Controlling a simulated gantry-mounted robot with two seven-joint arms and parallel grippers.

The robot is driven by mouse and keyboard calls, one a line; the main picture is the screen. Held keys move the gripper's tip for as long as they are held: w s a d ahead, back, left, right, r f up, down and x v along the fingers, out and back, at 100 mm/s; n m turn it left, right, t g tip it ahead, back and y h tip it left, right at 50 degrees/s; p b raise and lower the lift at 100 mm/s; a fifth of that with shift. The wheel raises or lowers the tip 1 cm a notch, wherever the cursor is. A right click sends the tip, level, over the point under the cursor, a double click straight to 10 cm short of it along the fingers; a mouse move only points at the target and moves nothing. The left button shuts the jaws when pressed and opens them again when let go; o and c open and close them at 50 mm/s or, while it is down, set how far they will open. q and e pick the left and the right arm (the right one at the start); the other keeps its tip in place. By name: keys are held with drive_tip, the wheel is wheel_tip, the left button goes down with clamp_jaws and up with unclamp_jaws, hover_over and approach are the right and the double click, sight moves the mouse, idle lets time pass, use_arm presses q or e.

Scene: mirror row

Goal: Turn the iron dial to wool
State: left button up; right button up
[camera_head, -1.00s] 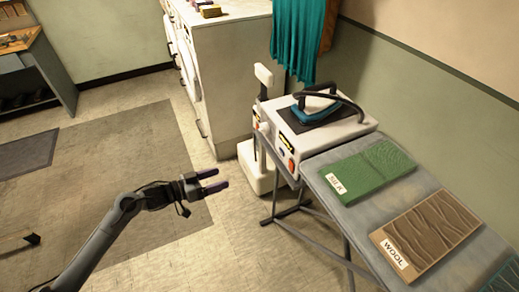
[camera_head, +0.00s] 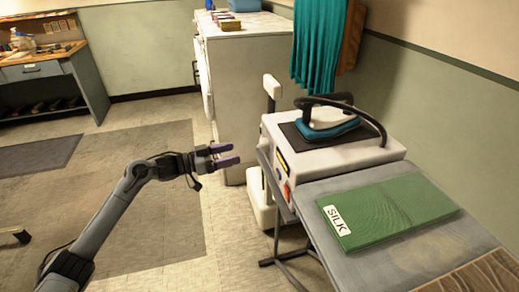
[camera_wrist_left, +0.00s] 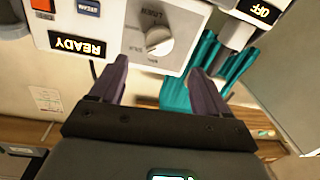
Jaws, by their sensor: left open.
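The iron station (camera_head: 340,158) is a white box at the end of the ironing board, with the teal iron (camera_head: 330,130) resting on its dark top pad. The iron dial (camera_wrist_left: 158,40) is a pale round knob on the station's front panel, seen upside down in the left wrist view. Small words ring it; its exact setting is too small to read. My left gripper (camera_head: 235,155) is open and empty, just left of the station and apart from it. In the left wrist view its two purple fingers (camera_wrist_left: 158,68) point toward the dial, one on either side below it.
The panel also has a lit READY display (camera_wrist_left: 77,45) and a red button (camera_wrist_left: 43,4). An OFF display (camera_wrist_left: 263,10) sits nearby. A green SILK board (camera_head: 390,212) lies on the ironing board (camera_head: 370,265). A white cabinet (camera_head: 245,85) stands behind; floor at left is open.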

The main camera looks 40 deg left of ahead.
sight(262, 145)
use_arm(q)
drive_tip(key=b+x, duration=0.1)
drive_tip(key=x, duration=0.8)
drive_tip(key=shift+w+b, duration=0.25)
drive_tip(key=shift+b, duration=0.15)
drive_tip(key=shift+d, duration=0.1)
drive_tip(key=c, duration=1)
drive_tip(key=shift+c, duration=0.2)
drive_tip(key=shift+m, duration=0.3)
drive_tip(key=shift+m+t+h+p, duration=0.3)
drive_tip(key=shift+m+p, duration=0.05)
drive_tip(key=shift+m, duration=4.35)
